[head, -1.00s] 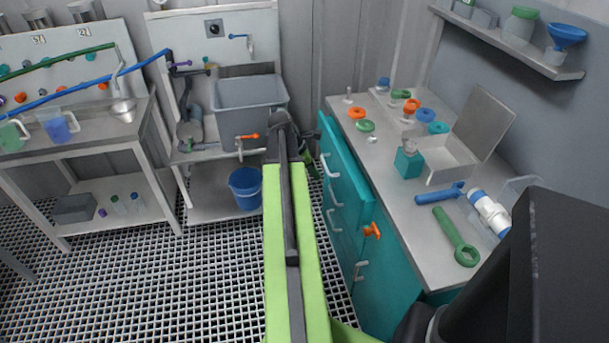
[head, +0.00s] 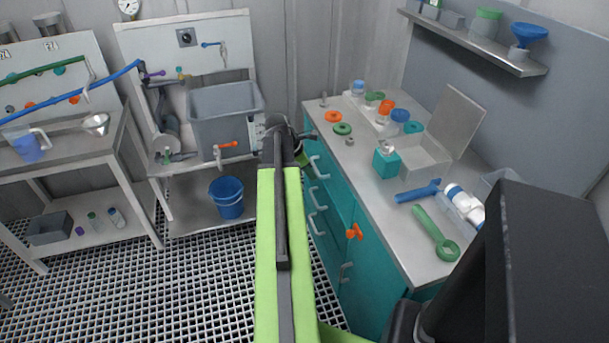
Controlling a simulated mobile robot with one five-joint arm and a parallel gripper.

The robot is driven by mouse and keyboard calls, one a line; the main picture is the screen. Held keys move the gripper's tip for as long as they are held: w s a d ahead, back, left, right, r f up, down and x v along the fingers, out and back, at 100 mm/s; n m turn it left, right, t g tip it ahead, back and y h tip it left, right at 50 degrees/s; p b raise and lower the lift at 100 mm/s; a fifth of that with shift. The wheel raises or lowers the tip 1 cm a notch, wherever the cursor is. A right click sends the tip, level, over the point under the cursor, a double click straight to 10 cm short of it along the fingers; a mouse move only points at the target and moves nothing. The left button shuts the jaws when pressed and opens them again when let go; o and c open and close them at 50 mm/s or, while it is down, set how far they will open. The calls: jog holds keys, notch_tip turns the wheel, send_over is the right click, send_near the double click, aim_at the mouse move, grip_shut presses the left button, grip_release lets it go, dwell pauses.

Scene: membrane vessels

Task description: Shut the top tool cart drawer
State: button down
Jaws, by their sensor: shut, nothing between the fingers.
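The teal tool cart (head: 372,262) stands right of my arm under a grey worktop. Its front shows several pale bar handles, one above another. The top drawer (head: 328,148) has its front close to the worktop edge; from this angle I cannot tell whether a small gap is left. Its handle (head: 316,166) is right of my arm. My gripper (head: 298,140) is at the far end of my green arm, beside the far upper end of the cart front. It is shut and empty, and partly hidden behind the wrist; contact with the drawer cannot be made out.
An orange knob (head: 354,231) sticks out from the cart front. A grey sink (head: 226,110) and blue bucket (head: 227,197) stand left. The grated floor is clear.

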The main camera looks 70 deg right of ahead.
jog(key=shift+s+d, duration=0.2)
jog(key=shift+s, duration=0.05)
jog(key=w+a+f+b, duration=0.1)
jog(key=w+a, duration=0.2)
jog(key=w, duration=0.1)
jog(key=p+v, duration=0.9)
jog(key=v, duration=0.1)
jog(key=shift+s, duration=0.25)
